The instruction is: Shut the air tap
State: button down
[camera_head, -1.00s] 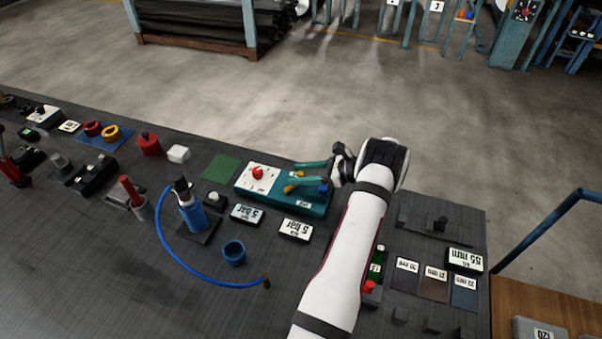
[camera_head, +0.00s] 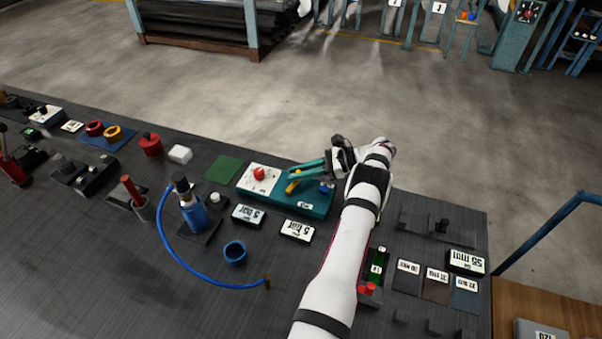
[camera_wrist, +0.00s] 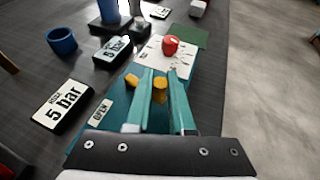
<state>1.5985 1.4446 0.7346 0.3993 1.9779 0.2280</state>
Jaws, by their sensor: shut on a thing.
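The air tap is a teal block (camera_head: 315,207) with a white plate and red knob at its left end and a yellow lever (camera_head: 292,187) near its middle. In the wrist view, the yellow lever (camera_wrist: 160,84) shows between my teal fingers, with another yellow part (camera_wrist: 132,80) just left of them. My gripper (camera_head: 297,177) reaches in from the right, shut on the yellow lever; it also shows in the wrist view (camera_wrist: 160,76). An OPEN label (camera_wrist: 101,111) lies on the block, left of the fingers. The lever's pivot is partly hidden.
The red knob (camera_head: 259,174) is close left of my fingers. A blue regulator (camera_head: 193,213) with a hose and a blue cup (camera_head: 235,252) are to the left. Bare floor lies beyond the bench.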

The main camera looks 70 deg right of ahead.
aim_at(299, 171)
dwell(0.3)
jog(key=c, duration=0.8)
grip_release()
notch_tip(299, 171, up, 4)
jog(key=shift+f, duration=0.2)
jog(key=s+r, duration=0.2)
jog(key=s, duration=0.1)
jog(key=s+a+r, duration=0.1)
jog(key=s+r, duration=0.2)
jog(key=s, duration=0.1)
jog(key=s+a+r, duration=0.1)
jog(key=s+r, duration=0.1)
jog(key=s, duration=0.2)
jog(key=shift+s+r, duration=0.2)
jog(key=shift+s, duration=0.05)
